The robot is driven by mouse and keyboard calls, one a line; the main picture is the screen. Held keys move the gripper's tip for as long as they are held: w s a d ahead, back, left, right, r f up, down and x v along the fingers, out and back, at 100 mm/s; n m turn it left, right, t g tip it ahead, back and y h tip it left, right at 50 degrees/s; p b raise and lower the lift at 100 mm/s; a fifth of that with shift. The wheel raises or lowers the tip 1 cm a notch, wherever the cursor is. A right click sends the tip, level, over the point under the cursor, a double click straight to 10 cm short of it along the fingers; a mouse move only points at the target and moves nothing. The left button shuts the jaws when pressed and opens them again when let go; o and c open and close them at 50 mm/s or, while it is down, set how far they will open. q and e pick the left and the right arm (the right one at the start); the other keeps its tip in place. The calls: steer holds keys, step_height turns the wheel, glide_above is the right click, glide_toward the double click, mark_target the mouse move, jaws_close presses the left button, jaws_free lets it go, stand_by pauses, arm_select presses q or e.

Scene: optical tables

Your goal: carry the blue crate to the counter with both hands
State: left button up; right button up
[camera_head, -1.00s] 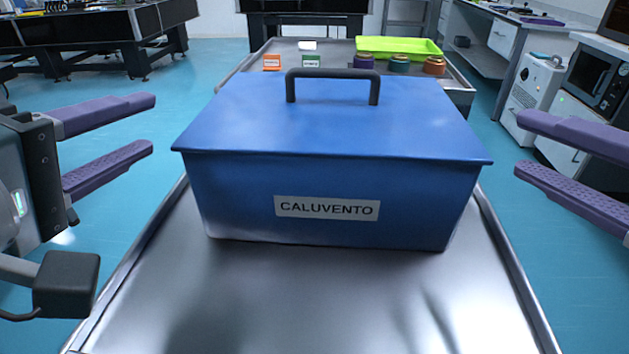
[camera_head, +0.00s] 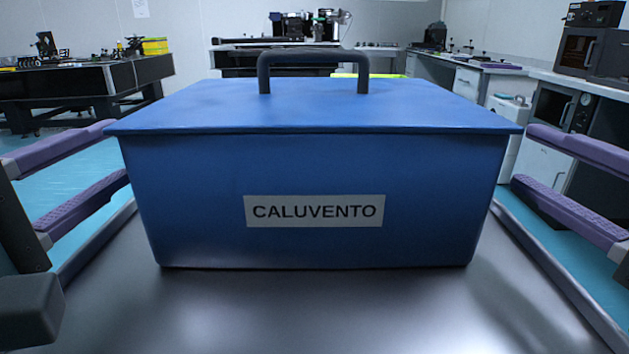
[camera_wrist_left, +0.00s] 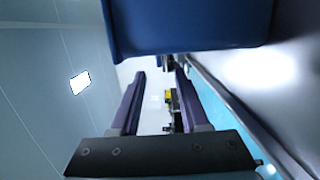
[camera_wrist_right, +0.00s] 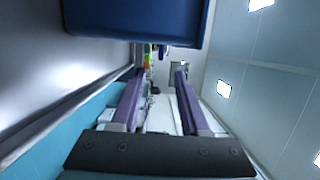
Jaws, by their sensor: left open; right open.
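The blue crate (camera_head: 200,180) stands upright on a metal cart top (camera_head: 320,310) in the head view. It has a blue lid with a dark handle (camera_head: 313,58) and a white label reading CALUVENTO (camera_head: 314,211). My left gripper (camera_head: 122,152) is open at the crate's left side, its purple fingers one above the other. My right gripper (camera_head: 520,156) is open at the right side in the same way. Both are empty; contact with the crate cannot be told. The crate's side also shows in the left wrist view (camera_wrist_left: 190,22) and the right wrist view (camera_wrist_right: 140,18).
A black optical table (camera_head: 85,85) stands at the far left. A counter (camera_head: 590,84) with a microwave-like device (camera_head: 588,52) is at the right. The crate hides most of the cart's far part; a strip of a green tray (camera_head: 370,75) shows behind it.

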arm_select(q)
steer(key=w, duration=0.6)
steer(key=w+d, duration=0.1)
steer(key=w, duration=0.2)
steer(key=shift+w, duration=0.4)
arm_select(e)
steer(key=x, duration=1)
steer(key=shift+s, duration=0.1)
arm_select(q)
jaws_close()
arm_select(e)
jaws_close()
